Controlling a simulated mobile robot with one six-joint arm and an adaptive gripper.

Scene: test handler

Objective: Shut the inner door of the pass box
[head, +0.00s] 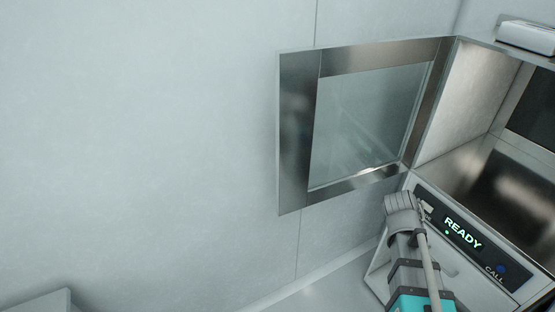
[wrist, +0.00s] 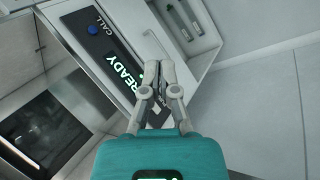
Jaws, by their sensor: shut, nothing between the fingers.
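The inner door (head: 298,130) of the pass box stands open in the head view, swung out to the left of the opening. It has a steel frame around a glass pane. The pass box (head: 480,200) is at the right, with its steel chamber exposed. My gripper (wrist: 158,72) is shut and empty in the wrist view, its fingers together in front of the display panel. In the head view my arm rises from the bottom right, below the door's hinge side; the fingertips are not clear there. I cannot make out the door in the wrist view.
A display panel (head: 462,236) reading READY, with a blue CALL button (head: 500,269), lies below the opening. A recess (wrist: 185,25) holding grey cylinders shows in the wrist view. A pale box edge (head: 42,301) is at the lower left. The wall left of the door is bare.

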